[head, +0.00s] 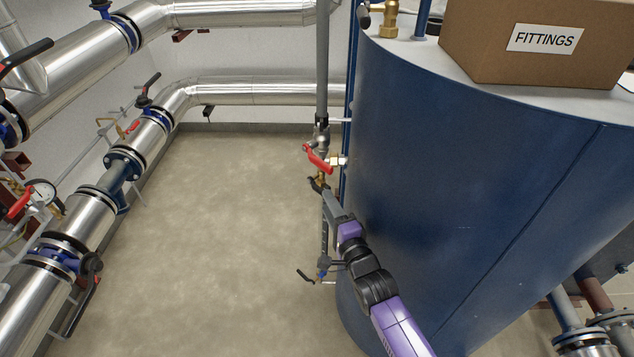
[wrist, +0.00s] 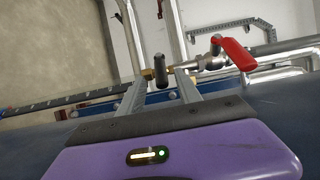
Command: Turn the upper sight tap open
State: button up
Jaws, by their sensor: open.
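The upper sight tap (head: 315,185) is a small brass tap with a dark lever, on the left side of the blue tank (head: 440,180). In the wrist view its dark lever (wrist: 160,70) stands between my fingertips, with brass just left of it. My gripper (head: 328,195) reaches up to the tap from below; in the wrist view my gripper (wrist: 161,80) is open, a finger on either side of the lever. I cannot tell whether a finger touches it. The lower tap (head: 306,276), also dark-levered, sits near the floor, below my gripper.
A red-levered valve (head: 318,158) sits just above the tap; its red lever (wrist: 232,53) is close right of my fingers. A vertical pipe (head: 322,70) rises above it. Silver pipes (head: 150,130) line the left and back. A box (head: 540,45) stands on the tank. Floor is clear left.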

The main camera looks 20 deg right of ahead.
aim_at(319, 186)
jog(key=shift+w+a+b, duration=0.15)
jog(key=shift+w+b, duration=0.7)
jog(key=shift+w, duration=1.1)
jog(key=shift+w+a+b, duration=0.15)
jog(key=shift+w+b, duration=0.7)
jog(key=shift+w, duration=1.05)
grip_shut()
